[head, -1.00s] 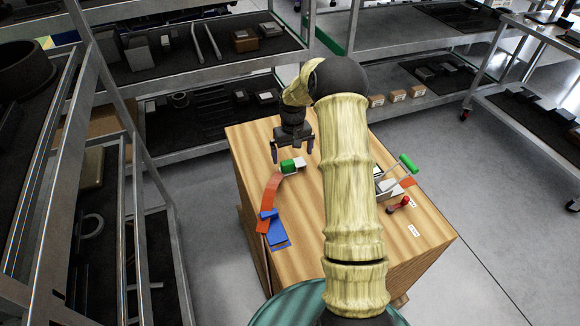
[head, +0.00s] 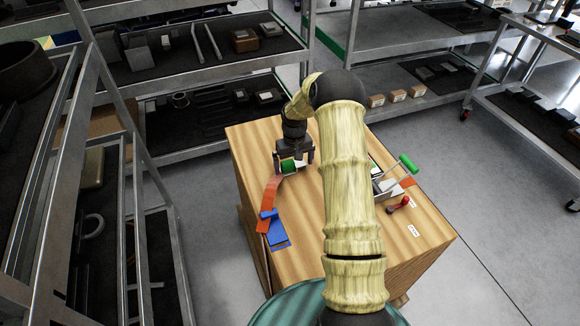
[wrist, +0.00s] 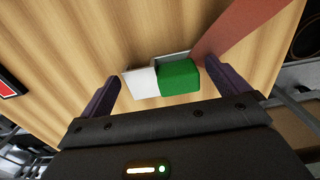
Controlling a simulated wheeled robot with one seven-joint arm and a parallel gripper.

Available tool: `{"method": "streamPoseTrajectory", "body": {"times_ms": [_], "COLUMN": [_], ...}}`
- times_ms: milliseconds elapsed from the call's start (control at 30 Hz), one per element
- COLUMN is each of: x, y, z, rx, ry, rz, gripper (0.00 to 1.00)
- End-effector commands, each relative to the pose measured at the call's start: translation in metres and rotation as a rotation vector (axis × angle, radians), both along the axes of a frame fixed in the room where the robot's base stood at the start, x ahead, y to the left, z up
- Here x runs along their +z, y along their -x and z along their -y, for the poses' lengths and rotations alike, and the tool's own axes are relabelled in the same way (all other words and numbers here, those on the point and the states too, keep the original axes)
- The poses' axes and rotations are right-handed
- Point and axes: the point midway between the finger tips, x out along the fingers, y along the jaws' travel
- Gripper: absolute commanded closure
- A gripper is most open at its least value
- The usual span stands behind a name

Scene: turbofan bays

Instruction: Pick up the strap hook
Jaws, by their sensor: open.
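The strap hook (wrist: 180,78), as I take it, is a small block with a green part and a white part at the end of an orange strap (head: 270,190). It lies on the wooden crate top; its green part also shows in the head view (head: 289,167). In the wrist view a grey metal piece sits behind it, by the strap's end. My gripper (head: 293,166) is over the hook. In the wrist view the open fingers of my gripper (wrist: 162,72) stand on either side of it, with gaps on both sides. In the head view the gripper hides the white part.
The wooden crate (head: 330,270) also bears a blue buckle piece (head: 276,232) on the strap, a green-handled lever device (head: 393,180) and a red-knobbed part (head: 400,203) at right. Metal shelves (head: 220,60) stand behind and at left.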

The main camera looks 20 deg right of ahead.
Motion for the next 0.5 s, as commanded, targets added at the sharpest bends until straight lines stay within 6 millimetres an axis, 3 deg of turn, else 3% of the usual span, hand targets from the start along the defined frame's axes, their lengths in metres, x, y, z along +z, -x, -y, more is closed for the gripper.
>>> {"method": "streamPoseTrajectory", "body": {"times_ms": [67, 300, 500], "x": [0.0001, 0.0002, 0.0008], "y": [0.0000, 0.0000, -0.0003], "z": [-0.0001, -0.0002, -0.0003], "rx": [0.000, 0.000, 0.000], "ry": [0.000, 0.000, 0.000], "rz": [0.000, 0.000, 0.001], "gripper": [0.04, 0.49, 0.49]}}
